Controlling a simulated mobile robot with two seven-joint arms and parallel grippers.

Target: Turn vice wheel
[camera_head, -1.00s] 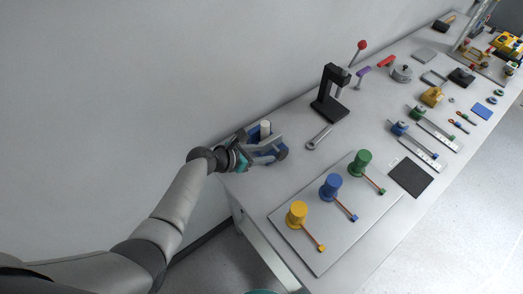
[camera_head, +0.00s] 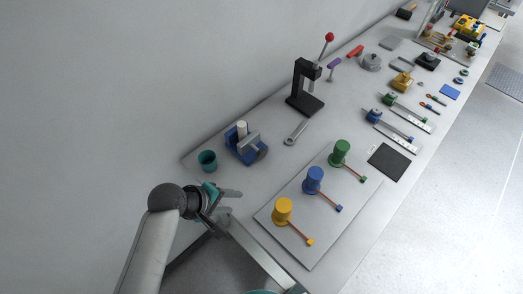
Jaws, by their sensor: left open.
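The blue vice (camera_head: 255,156) stands near the table's left end, with a grey jaw and a white cylinder (camera_head: 242,128) at its top. A teal round cup-shaped piece (camera_head: 207,161) is just left of the vice; I cannot tell whether it is joined to it. No other part clearly reads as a wheel. My left gripper (camera_head: 230,205) is open and empty, in front of the vice near the table's left corner, apart from both vice and teal piece.
A grey wrench (camera_head: 296,132) and a black press (camera_head: 306,100) with a red-knobbed lever are right of the vice. A grey board (camera_head: 303,245) with yellow, blue and green cylinders is in front. The wall is close behind.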

